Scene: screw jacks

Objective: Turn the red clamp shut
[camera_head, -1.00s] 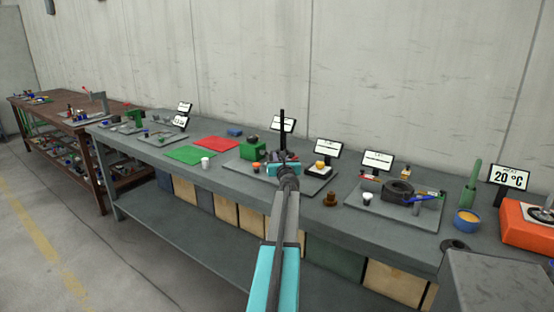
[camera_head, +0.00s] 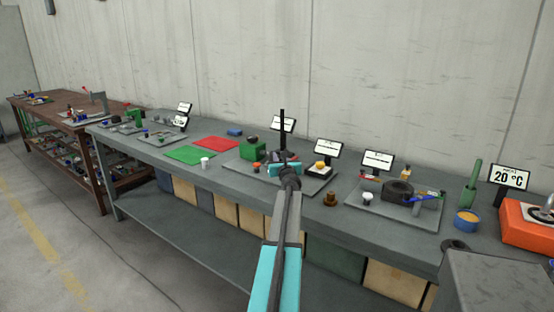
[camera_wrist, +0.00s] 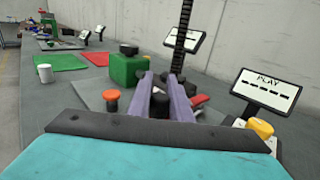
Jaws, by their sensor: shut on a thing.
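My gripper shows in the wrist view (camera_wrist: 165,100) as two purple-grey fingers, nearly closed around a small dark part (camera_wrist: 160,103). In the head view my gripper (camera_head: 284,160) is over the middle grey board, at the foot of a tall black toothed post (camera_wrist: 183,35). A red part (camera_wrist: 197,101), which looks like the red clamp, shows just right of the right finger, near the foot of the post. The fingers and wrist hide most of the clamp, and I cannot tell how the dark part joins it or how far it is turned.
A green block with a black knob (camera_wrist: 128,70) and an orange-red button (camera_wrist: 111,97) stand left of the fingers. A yellow-topped button (camera_wrist: 261,128) and a "PLAY" display (camera_wrist: 268,90) stand at right. A white cup (camera_head: 205,163) is left of the board.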

